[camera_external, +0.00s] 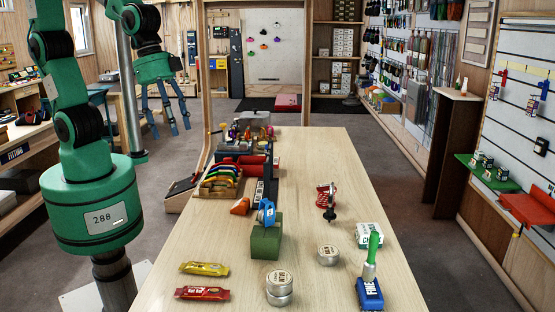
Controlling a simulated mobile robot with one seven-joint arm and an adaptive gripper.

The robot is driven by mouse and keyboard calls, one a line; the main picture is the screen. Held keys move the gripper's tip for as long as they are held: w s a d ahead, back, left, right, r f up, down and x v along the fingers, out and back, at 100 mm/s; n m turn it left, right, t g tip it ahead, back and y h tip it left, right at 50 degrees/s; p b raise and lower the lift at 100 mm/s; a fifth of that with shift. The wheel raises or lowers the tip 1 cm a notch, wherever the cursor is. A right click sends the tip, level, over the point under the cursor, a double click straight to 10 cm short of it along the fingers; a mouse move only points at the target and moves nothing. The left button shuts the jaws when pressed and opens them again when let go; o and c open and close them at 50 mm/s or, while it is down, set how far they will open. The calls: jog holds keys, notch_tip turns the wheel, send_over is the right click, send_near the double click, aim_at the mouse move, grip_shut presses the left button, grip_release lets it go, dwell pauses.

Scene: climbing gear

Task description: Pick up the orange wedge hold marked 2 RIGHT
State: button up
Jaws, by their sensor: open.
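A small orange wedge-shaped object (240,206) lies on the wooden table (310,170), near its left side; it looks like the wedge hold. Any marking on it is too small to read. My gripper (170,129) is open, with its blue fingers spread and pointing down. It hangs in the air up and to the left of the orange wedge, well apart from it, and holds nothing that I can see.
A green block (266,241) with a blue item (266,212) on it stands just right of the wedge. A rack of coloured curved pieces (222,180) is behind it. Bars (204,268), round tins (280,287) and a green-handled brush (371,255) are nearer the front. The table's right middle is fairly clear.

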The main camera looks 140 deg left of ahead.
jog(key=a+f+n+g+p, duration=0.1)
jog(key=a+f+n+g, duration=0.1)
jog(key=a+f, duration=1.2)
jog(key=w+a, duration=0.1)
jog(key=a, duration=0.3)
jog(key=shift+a, duration=0.3)
jog(key=shift+f, duration=0.15)
send_over(240, 202)
jog(key=shift+s+d+f, duration=0.1)
jog(key=shift+s+f, duration=0.1)
jog(key=shift+f, duration=1.9)
jog(key=shift+s+f, duration=0.2)
jog(key=shift+f, duration=1.85)
jog(key=shift+w+f+b, duration=0.15)
jog(key=shift+f+b, duration=0.2)
jog(key=shift+f, duration=0.95)
jog(key=shift+w+f+b, duration=0.15)
jog(key=shift+f+b, duration=0.15)
jog(key=shift+f, duration=1)
